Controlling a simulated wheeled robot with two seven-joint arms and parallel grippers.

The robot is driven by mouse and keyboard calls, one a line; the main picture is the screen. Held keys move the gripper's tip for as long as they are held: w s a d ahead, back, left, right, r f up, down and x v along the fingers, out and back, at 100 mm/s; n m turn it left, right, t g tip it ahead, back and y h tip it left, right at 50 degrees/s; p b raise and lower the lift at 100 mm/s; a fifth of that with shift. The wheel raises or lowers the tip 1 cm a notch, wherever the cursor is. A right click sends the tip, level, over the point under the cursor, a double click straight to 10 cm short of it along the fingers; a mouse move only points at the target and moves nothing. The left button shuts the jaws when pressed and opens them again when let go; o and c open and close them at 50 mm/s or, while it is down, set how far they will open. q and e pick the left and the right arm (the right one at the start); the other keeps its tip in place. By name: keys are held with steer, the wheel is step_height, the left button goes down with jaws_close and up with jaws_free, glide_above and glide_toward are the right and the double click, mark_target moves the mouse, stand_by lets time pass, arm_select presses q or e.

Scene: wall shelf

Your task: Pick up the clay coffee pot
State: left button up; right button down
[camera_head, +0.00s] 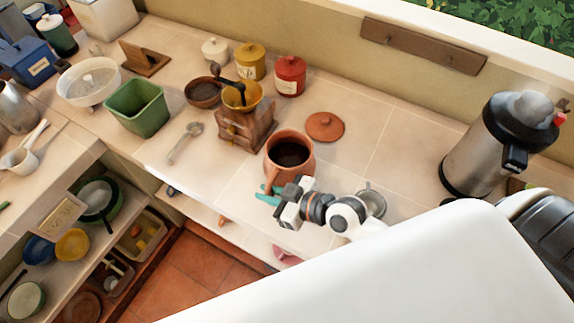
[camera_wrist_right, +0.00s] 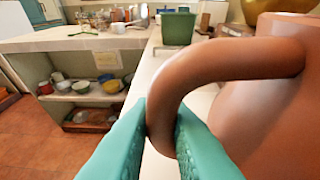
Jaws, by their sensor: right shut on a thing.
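The clay coffee pot (camera_head: 289,153) is reddish brown, with an open top and dark liquid inside. It stands upright at the front of the tiled counter; whether its base touches the tiles cannot be told. My right gripper (camera_head: 270,194) is at the pot's near side, with its teal fingers at the handle. In the right wrist view the fingers (camera_wrist_right: 163,130) are shut on the lower part of the curved handle (camera_wrist_right: 205,72), and the pot body (camera_wrist_right: 275,110) fills the right side. A round clay lid (camera_head: 324,126) lies on the counter behind the pot. My left gripper is not in view.
A wooden coffee grinder (camera_head: 246,130) stands close left of the pot. Yellow (camera_head: 251,61) and red (camera_head: 290,76) canisters stand behind. A steel dispenser (camera_head: 478,155) stands at the right, and a green bin (camera_head: 135,106) at the left. The tiles between lid and dispenser are clear.

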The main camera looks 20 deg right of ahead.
steer(key=shift+w+r, duration=0.1)
steer(key=shift+r, duration=0.1)
steer(key=shift+w+r, duration=0.1)
steer(key=shift+r, duration=0.1)
steer(key=shift+r, duration=4.8)
